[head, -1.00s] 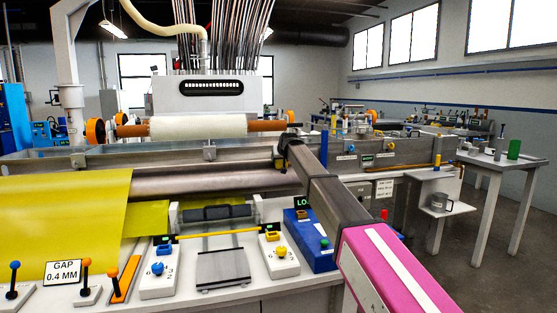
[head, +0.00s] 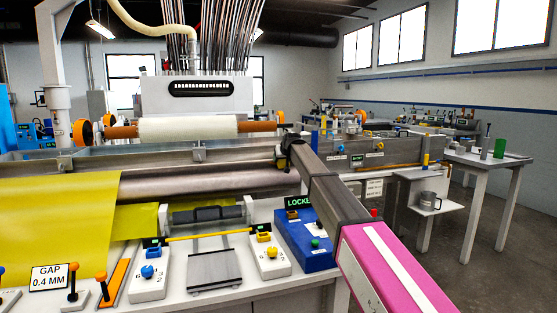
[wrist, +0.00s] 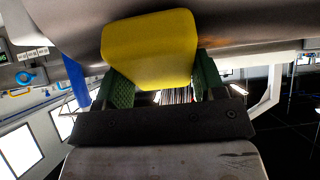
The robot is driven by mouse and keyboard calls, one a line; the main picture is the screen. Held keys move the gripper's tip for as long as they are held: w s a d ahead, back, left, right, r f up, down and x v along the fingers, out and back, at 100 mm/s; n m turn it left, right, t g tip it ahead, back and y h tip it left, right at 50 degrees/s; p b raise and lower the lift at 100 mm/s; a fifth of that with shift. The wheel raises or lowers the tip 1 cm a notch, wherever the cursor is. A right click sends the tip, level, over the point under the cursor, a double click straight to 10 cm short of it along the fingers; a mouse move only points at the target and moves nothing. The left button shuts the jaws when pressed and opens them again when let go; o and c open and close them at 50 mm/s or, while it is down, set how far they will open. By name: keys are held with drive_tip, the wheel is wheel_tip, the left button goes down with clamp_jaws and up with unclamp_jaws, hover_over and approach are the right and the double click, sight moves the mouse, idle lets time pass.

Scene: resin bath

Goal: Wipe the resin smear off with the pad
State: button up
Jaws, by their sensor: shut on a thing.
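My gripper (wrist: 157,65) is shut on a yellow pad (wrist: 150,42), held between its two green fingers in the wrist view. The pad is close against the dark grey surface of the metal roller (wrist: 245,25); I cannot tell whether they touch. In the head view my arm reaches over the bench to the right part of the roller (head: 190,184), and its dark end hides the pad and the roller behind it.
A yellow sheet (head: 60,215) runs over the roller's left part. White control boxes (head: 268,262), a blue box (head: 305,240) and a sign (head: 50,277) stand on the front ledge. A side table (head: 485,162) stands at the right, with open floor beside it.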

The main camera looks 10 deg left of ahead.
sight(267, 162)
drive_tip(key=shift+w+d, duration=0.6)
drive_tip(key=shift+d, duration=0.4)
drive_tip(key=shift+w+d, duration=0.6)
drive_tip(key=shift+d, duration=0.35)
drive_tip(key=shift+s+a, duration=1)
drive_tip(key=shift+a, duration=0.65)
drive_tip(key=shift+s+a, duration=1)
drive_tip(key=shift+a, duration=0.65)
drive_tip(key=shift+s+a, duration=1)
drive_tip(key=shift+a, duration=0.65)
drive_tip(key=shift+s+d+r, duration=0.25)
drive_tip(key=shift+s+r, duration=0.15)
drive_tip(key=shift+r, duration=0.45)
drive_tip(key=shift+s+d+r, duration=0.3)
drive_tip(key=shift+s+r, duration=0.15)
drive_tip(key=shift+r, duration=0.4)
drive_tip(key=shift+s+d+r, duration=0.25)
drive_tip(key=shift+s+r, duration=0.15)
drive_tip(key=shift+r, duration=0.45)
drive_tip(key=shift+s+d+r, duration=0.2)
drive_tip(key=shift+s+r, duration=0.15)
drive_tip(key=shift+r, duration=0.3)
drive_tip(key=shift+s+d+r, duration=0.2)
drive_tip(key=shift+s+r, duration=0.1)
drive_tip(key=shift+r, duration=0.35)
